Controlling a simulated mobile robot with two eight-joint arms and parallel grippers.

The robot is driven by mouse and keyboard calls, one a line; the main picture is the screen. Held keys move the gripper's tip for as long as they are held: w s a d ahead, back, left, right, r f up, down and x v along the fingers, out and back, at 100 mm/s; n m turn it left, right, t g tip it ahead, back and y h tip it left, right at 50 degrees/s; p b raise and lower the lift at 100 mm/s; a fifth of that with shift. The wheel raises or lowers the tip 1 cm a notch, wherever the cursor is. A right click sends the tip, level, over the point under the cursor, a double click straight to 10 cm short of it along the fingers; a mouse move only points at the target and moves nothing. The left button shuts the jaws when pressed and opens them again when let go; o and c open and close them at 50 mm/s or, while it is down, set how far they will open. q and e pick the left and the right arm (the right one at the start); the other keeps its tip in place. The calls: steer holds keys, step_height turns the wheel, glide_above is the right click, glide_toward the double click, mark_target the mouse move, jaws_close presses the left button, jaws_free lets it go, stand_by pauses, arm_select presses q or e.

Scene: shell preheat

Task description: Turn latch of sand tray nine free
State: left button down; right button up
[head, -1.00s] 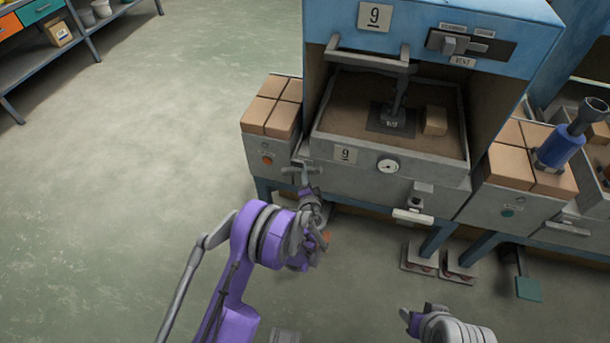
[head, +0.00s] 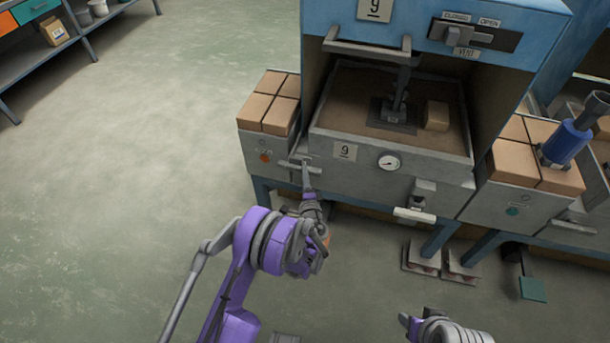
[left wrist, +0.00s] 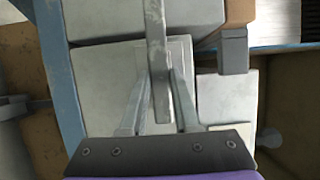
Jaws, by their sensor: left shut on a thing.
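Sand tray nine (head: 440,178) is a grey, sand-filled tray with a "9" plate and a dial on its front. Its latch (head: 288,165), a grey bar handle, is at the tray's front left corner. My left gripper (head: 306,177) reaches up to it from below and is shut on the bar. In the left wrist view the latch bar (left wrist: 157,40) runs lengthwise between the two fingers (left wrist: 160,90).
Boxes with brown blocks flank the tray, left (head: 268,112) and right (head: 515,165). A blue housing (head: 410,30) with a vent slider is above it. A blue tool (head: 567,142) stands on the right blocks. Open floor (head: 140,180) lies to the left.

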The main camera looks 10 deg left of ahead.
arm_select(q)
steer(key=c, duration=0.6)
jaws_free()
steer(key=shift+c, duration=0.2)
steer(key=v, duration=1)
steer(key=shift+s, duration=0.45)
